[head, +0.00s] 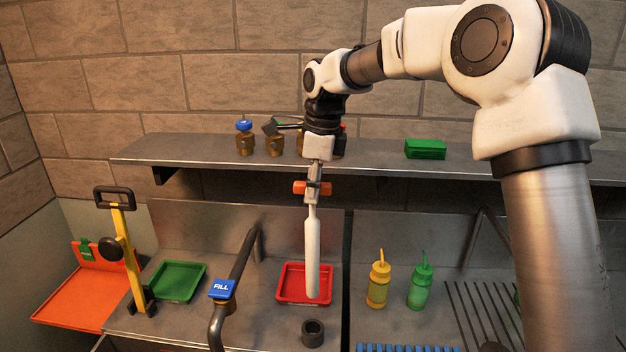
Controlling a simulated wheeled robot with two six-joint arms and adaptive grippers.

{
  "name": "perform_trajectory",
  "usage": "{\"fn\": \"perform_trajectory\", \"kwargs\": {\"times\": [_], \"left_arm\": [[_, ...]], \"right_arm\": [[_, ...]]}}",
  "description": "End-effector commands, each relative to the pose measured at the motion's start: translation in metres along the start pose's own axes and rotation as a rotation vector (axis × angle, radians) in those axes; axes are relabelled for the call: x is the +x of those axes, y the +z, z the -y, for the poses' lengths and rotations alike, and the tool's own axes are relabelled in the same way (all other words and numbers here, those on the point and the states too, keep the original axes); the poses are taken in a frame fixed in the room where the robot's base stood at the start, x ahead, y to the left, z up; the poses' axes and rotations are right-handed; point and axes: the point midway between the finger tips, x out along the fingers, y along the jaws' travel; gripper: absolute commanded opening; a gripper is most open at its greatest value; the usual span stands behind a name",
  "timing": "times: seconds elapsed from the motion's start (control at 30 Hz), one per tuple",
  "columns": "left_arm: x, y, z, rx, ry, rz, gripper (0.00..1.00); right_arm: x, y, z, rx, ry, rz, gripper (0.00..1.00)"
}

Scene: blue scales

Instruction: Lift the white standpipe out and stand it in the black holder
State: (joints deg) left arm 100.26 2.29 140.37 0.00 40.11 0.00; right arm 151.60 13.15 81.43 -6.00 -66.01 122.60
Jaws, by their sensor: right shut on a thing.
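The white standpipe (312,252) hangs upright in the air below my right gripper (314,182). My right gripper is shut on its top end, where an orange crosspiece (299,187) shows. The black holder (313,340), a short dark ring with an open top, stands on the metal counter at the lower middle. The standpipe's lower end appears just above the holder in the head view, apart from it, and overlaps the red tray (282,296) behind. I cannot tell how high the lower end is. My left gripper is not in view.
The blue-labelled FILL tap (222,290) stands left of the holder. Yellow (378,286) and green (420,289) bottles stand to its right. A green tray (176,281) and a yellow lever stand (123,250) are further left. A metal shelf (220,154) with brass valves crosses behind.

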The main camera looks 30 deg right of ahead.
Motion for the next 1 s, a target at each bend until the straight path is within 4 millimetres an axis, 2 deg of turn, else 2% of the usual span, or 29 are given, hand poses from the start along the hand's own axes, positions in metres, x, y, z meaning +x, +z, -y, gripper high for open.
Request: {"fn": "perform_trajectory", "kwargs": {"times": [0.1,1.0], "left_arm": [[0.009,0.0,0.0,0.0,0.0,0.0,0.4],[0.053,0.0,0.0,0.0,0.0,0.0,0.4]], "right_arm": [[0.017,-0.002,0.0,0.0,0.001,-0.001,0.0],[0.118,-0.015,0.0,0.0,0.001,-0.001,0.0]]}}
